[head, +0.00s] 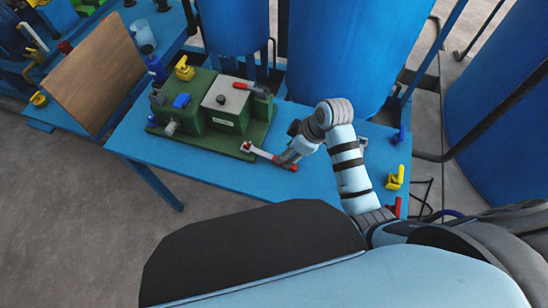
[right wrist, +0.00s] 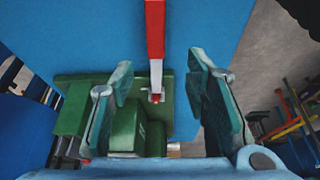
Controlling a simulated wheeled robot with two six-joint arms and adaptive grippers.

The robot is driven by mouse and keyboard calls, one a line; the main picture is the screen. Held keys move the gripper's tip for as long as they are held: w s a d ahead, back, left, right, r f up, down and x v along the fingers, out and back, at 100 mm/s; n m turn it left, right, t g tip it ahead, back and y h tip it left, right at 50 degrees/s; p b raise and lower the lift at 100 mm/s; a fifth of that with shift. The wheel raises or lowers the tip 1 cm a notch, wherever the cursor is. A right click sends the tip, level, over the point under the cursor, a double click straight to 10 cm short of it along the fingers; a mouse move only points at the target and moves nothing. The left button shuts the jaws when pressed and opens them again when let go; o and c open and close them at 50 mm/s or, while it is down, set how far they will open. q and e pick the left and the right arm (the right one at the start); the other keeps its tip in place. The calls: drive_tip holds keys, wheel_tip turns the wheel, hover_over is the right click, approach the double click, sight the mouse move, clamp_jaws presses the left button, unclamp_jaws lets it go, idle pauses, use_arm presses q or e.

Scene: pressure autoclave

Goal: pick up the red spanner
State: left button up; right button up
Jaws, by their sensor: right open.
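The red spanner has a red handle (head: 283,162) and a silver end at the front right corner of the green machine's base; the handle reaches over the blue table top. In the right wrist view the red spanner (right wrist: 155,32) runs down from the top edge, its silver end over the edge of the green base. My right gripper (head: 281,157) is at the handle in the head view and partly hides it. In the right wrist view its two fingers (right wrist: 160,75) are spread on either side of the spanner, with gaps to both. My left gripper is not in view.
The green machine (head: 200,112) stands on the blue table (head: 215,165), with a yellow valve (head: 184,68) behind it. Another yellow valve (head: 394,178) is at the table's right end. Large blue tanks (head: 350,50) rise behind. A brown board (head: 97,78) leans at the left.

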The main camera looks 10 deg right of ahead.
sight(269, 157)
drive_tip(key=x, duration=0.2)
drive_tip(key=shift+a+f+b, duration=0.2)
drive_tip(key=shift+f+b, duration=0.1)
drive_tip(key=shift+f, duration=0.05)
drive_tip(key=b+x, duration=0.1)
drive_tip(key=x, duration=0.1)
drive_tip(key=w+b+x, duration=0.1)
drive_tip(key=x, duration=0.2)
drive_tip(key=shift+d, duration=0.1)
drive_tip(key=shift+f, duration=0.1)
drive_tip(key=shift+s, duration=0.15)
drive_tip(key=shift+c, duration=0.2)
drive_tip(key=c, duration=0.4)
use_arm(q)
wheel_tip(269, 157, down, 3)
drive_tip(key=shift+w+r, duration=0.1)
use_arm(e)
clamp_jaws()
